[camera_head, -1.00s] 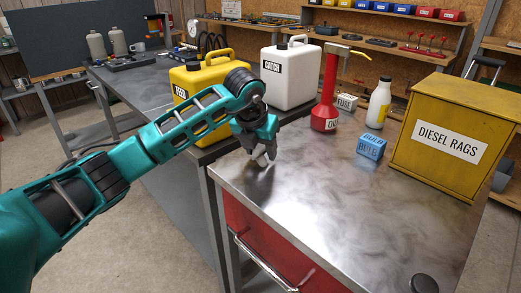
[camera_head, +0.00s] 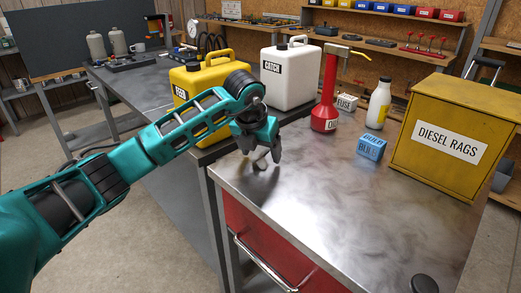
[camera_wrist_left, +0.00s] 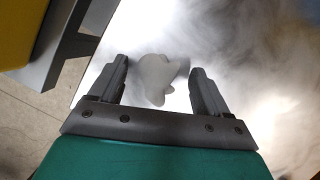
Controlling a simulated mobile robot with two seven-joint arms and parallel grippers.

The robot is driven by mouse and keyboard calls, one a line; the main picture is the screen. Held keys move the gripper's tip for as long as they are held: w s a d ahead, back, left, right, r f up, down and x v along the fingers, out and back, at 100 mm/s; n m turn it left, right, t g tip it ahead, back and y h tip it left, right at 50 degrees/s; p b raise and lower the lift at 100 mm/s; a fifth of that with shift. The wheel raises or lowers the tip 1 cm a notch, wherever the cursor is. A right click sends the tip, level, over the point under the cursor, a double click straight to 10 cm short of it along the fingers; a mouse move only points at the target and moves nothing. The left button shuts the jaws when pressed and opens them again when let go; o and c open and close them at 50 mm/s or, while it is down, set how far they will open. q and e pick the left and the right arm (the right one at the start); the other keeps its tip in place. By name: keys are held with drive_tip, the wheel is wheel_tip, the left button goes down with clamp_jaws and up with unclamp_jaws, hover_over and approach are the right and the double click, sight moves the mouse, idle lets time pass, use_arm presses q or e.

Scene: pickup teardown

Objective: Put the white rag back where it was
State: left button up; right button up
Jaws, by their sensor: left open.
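My left gripper (camera_head: 262,156) is open, pointing down over the near left corner of the metal bench top. In the left wrist view, a small crumpled pale rag (camera_wrist_left: 158,78) lies on the bench top between the two open fingers (camera_wrist_left: 159,68). A gap shows between the rag and each finger. In the head view the rag is hard to make out beneath the gripper. My right gripper is not in view. A yellow box labelled DIESEL RAGS (camera_head: 446,145) stands at the right of the bench.
Yellow (camera_head: 184,88) and white (camera_head: 291,82) canisters stand on the adjoining bench. The front middle of the bench top (camera_head: 345,215) is clear.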

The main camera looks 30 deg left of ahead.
use_arm(q)
drive_tip(key=v, duration=1.2)
drive_tip(key=shift+p, duration=0.3)
